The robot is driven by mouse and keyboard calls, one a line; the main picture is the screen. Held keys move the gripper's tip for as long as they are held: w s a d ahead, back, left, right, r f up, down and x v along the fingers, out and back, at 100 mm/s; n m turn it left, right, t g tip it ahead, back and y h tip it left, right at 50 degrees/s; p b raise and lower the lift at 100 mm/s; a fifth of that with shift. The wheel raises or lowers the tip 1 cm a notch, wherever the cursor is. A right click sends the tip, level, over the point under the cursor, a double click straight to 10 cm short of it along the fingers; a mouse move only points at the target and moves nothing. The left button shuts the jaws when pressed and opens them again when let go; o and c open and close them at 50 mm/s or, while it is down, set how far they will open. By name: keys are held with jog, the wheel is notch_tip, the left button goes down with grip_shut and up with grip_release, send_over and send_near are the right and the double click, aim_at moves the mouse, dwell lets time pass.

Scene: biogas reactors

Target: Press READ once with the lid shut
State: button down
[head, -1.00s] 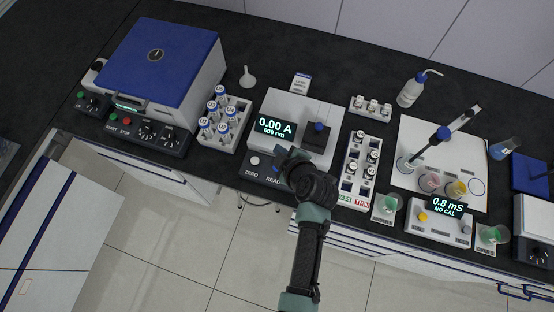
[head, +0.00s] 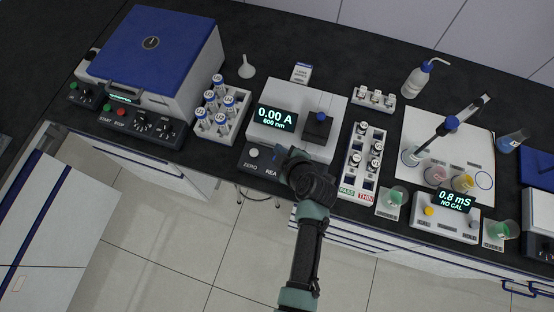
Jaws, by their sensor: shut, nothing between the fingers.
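The spectrophotometer (head: 265,132) is a white box with a dark front panel, and its display (head: 276,118) reads 0.00 A, 600 nm. Its dark square lid (head: 317,128) with a blue knob (head: 320,116) looks shut. The ZERO button (head: 254,153) is pale and sits at the left of the panel. The READ label (head: 270,172) is partly covered by my gripper, and only a bit of blue shows near the READ button. My gripper (head: 281,155) is shut and empty, with its tip over or at the READ button; I cannot tell whether it touches.
A rack of capped tubes (head: 219,128) and a blue-lidded centrifuge (head: 153,61) stand left. A vial rack (head: 350,170) marked PASS and THIN stands close right of my arm. A conductivity meter (head: 440,222) and beakers are farther right.

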jog(key=shift+f+b, duration=1.45)
jog(key=shift+f, duration=0.4)
dwell(0.6)
jog(key=shift+f+b, duration=0.4)
jog(key=shift+b, duration=0.2)
jog(key=shift+f+b, duration=0.95)
jog(key=shift+b, duration=0.05)
dwell(0.7)
jog(key=shift+s+r, duration=0.1)
jog(key=shift+r, duration=0.05)
jog(key=shift+r+p, duration=0.95)
jog(key=shift+r, duration=0.25)
jog(key=shift+r, duration=0.15)
jog(key=shift+r+p, duration=1.85)
jog(key=shift+r, duration=0.55)
